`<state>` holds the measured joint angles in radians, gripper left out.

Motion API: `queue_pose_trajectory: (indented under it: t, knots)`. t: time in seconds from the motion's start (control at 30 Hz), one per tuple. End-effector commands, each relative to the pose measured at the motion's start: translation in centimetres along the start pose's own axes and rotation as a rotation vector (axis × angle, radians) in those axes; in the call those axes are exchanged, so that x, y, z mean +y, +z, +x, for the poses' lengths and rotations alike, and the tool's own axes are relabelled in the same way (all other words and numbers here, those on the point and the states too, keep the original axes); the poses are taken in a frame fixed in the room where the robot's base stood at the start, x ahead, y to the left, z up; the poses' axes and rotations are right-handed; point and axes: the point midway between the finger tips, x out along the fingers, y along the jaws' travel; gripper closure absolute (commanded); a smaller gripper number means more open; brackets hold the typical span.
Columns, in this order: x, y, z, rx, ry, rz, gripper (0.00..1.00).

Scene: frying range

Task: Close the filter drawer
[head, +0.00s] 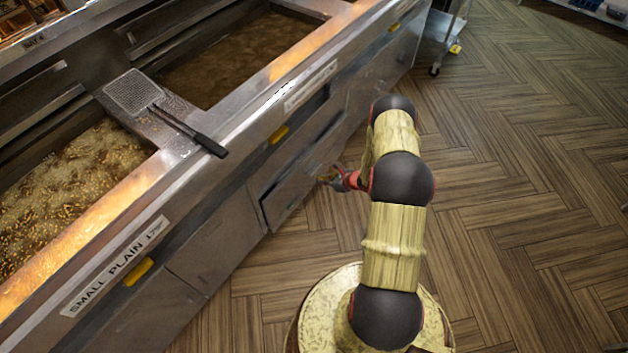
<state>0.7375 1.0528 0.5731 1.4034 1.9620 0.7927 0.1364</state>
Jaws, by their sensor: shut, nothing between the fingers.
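The filter drawer (290,192) is a grey metal front low in the fryer bank. It stands out a little from the panels around it, with a dark gap along its left and top edges. My gripper (325,180) is shut and empty, close to the right part of the drawer front near its handle area. I cannot tell whether it touches the front. My arm reaches in from the lower right.
Frying vats with bubbling oil (75,185) line the top of the fryer bank. A skimmer (135,92) with a black handle lies across the divider. A wheeled cart (446,35) stands at the back. The wooden floor (520,200) at right is clear.

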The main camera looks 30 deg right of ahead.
Motion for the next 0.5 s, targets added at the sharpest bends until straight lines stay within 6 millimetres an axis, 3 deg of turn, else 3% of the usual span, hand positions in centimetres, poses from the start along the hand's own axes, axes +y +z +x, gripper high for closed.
queue_pose_trajectory:
  t: [0.47, 0.5]
  knots:
    - [0.1, -0.4, 9.3, 0.002, 0.002, 0.0, 1.0]
    - [0.1, 0.4, 9.7, 0.001, 0.002, -0.003, 1.0]
